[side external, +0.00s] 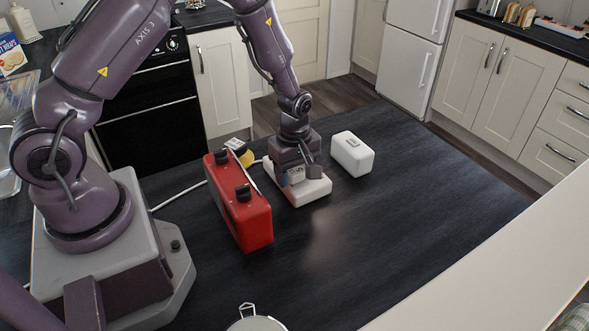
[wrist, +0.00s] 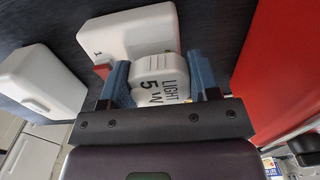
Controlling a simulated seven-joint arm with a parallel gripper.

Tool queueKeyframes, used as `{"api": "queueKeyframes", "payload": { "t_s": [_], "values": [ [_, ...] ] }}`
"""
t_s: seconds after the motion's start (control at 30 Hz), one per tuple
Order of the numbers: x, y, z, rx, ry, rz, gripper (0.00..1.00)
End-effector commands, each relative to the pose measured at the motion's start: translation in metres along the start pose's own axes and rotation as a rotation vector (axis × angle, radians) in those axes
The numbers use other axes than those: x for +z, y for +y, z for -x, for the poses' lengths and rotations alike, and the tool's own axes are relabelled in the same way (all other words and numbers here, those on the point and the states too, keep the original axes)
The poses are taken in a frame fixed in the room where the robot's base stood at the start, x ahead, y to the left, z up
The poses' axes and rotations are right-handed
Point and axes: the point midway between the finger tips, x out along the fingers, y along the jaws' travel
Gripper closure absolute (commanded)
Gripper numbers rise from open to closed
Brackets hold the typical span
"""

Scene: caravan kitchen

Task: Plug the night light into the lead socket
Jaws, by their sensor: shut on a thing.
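The night light (wrist: 160,82) is a small white rounded block marked "LIGHT 5W". My gripper (side external: 298,172) is shut on it, with one blue finger on each side in the wrist view (wrist: 160,88). The lead socket (side external: 312,194) is a white block lying on the dark worktop directly under my gripper; it also shows in the wrist view (wrist: 128,36), just beyond the night light. A white lead runs toward it from the left. The night light's underside and the socket holes are hidden, so I cannot tell whether the two touch.
A red box (side external: 254,223) with black knobs stands close to the left of the socket. A yellow object (side external: 246,156) is partly hidden behind it. Another white box (side external: 352,158) stands to the right. The worktop (side external: 400,215) is clear in front and at right. A round container (side external: 256,323) stands at the front edge.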

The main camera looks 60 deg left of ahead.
Motion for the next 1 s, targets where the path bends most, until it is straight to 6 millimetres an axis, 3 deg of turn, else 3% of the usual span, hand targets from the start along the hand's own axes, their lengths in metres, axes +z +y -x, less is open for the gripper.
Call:
{"api": "queueKeyframes", "payload": {
  "t_s": [1.0],
  "values": [
    [0.0, 0.002, -0.02, 0.005, 0.0, 0.001, 0.68]
  ]
}}
